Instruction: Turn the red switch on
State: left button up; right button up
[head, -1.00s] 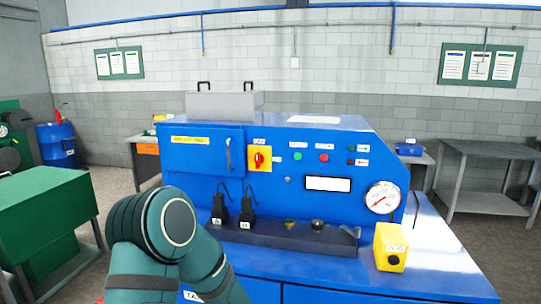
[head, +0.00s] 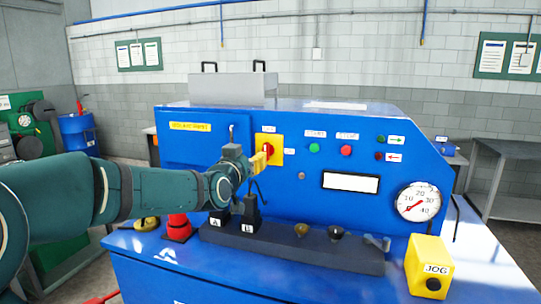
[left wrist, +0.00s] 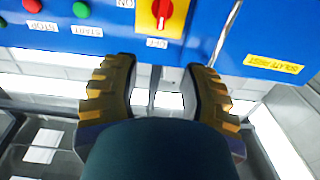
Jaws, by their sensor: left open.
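The red switch (head: 269,147) is a rotary knob on a yellow plate (head: 279,152) on the blue machine's front panel. In the left wrist view the red knob (left wrist: 163,8) is at the top edge, with a label beside it and one at the plate's edge. My left gripper (head: 259,162) is close in front of the plate's lower left and partly covers the switch in the head view. In the left wrist view its two yellow-tipped fingers (left wrist: 160,72) are spread, with nothing between them. Contact with the switch cannot be told. My right gripper is not in view.
To the right on the panel are a green button (head: 314,148), a red button (head: 346,151) and a gauge (head: 418,202). A dark rail (head: 290,249) with tools and a yellow JOG box (head: 428,266) stand on the ledge. A red object (head: 179,227) sits below my arm.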

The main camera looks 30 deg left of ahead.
aim_at(265, 146)
pick_arm(q)
jog(key=x, duration=0.9)
jog(key=p+x, duration=0.1)
jog(key=x, duration=0.4)
jog(key=shift+w+f, duration=0.15)
jog(key=shift+f, duration=0.1)
grip_shut()
